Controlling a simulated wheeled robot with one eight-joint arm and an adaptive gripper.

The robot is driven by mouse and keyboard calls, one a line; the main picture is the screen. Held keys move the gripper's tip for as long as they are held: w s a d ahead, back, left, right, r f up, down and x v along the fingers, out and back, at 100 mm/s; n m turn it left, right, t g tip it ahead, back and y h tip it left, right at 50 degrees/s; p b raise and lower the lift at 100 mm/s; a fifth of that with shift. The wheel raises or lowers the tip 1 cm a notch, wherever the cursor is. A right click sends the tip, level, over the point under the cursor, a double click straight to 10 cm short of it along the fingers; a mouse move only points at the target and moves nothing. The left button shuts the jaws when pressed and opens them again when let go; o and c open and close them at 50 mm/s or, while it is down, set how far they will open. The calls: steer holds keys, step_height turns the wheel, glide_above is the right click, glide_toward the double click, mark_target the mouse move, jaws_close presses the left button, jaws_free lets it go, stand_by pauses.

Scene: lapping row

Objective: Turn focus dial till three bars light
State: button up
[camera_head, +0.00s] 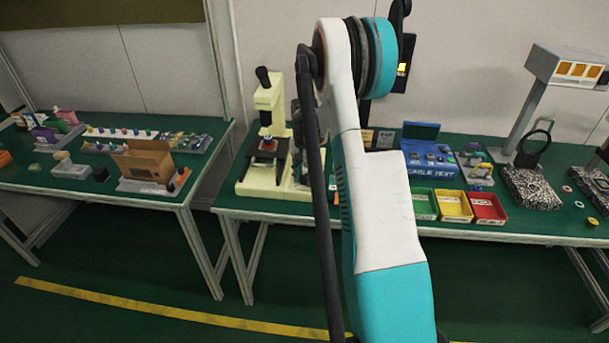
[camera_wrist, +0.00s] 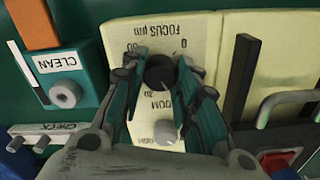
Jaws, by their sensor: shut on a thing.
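The focus dial (camera_wrist: 160,72) is a dark round knob on a cream panel (camera_wrist: 205,30) printed "FOCUS µm" in the wrist view. My gripper (camera_wrist: 160,80) has its two fingers on either side of the dial, closed on it. A pale knob (camera_wrist: 165,132) by partly covered lettering sits below it, between the fingers. In the head view a cream microscope (camera_head: 262,100) stands left of my arm, which hides most of my gripper. A dark display (camera_head: 403,62) with a small yellow lit patch shows behind my arm; its bars cannot be counted.
In the head view, green, yellow and red trays (camera_head: 453,205) and a blue case (camera_head: 428,160) stand right of my arm.

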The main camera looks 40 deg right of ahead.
mark_target(304, 176)
steer(key=o, duration=1.1)
steer(key=shift+c, duration=0.2)
steer(key=shift+r, duration=0.1)
step_height(304, 176, up, 12)
